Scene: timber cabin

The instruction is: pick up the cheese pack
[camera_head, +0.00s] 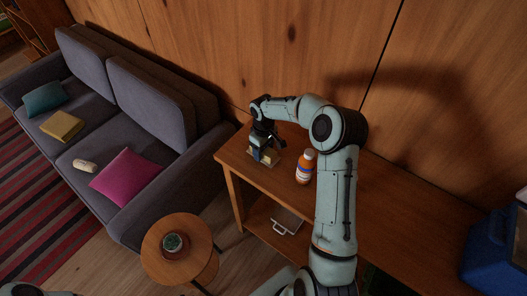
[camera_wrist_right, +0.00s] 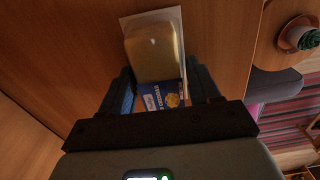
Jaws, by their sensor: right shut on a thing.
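The cheese pack (camera_head: 270,157) is at the left end of the wooden console table (camera_head: 388,196). In the right wrist view it is a yellow block (camera_wrist_right: 154,52) on a pale backing with a blue printed label. My right gripper (camera_head: 262,153) points down over the pack. Its two fingers (camera_wrist_right: 158,76) are on either side of the pack and shut on it. The fingers hide part of the pack in the head view. I cannot tell whether the pack touches the tabletop. My left gripper is not in view.
An orange and white bottle (camera_head: 305,167) stands on the table just right of the pack. A blue crate (camera_head: 497,252) is at the far right. A round side table (camera_head: 163,262) with a potted plant (camera_head: 174,243) and a grey sofa (camera_head: 190,143) are left.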

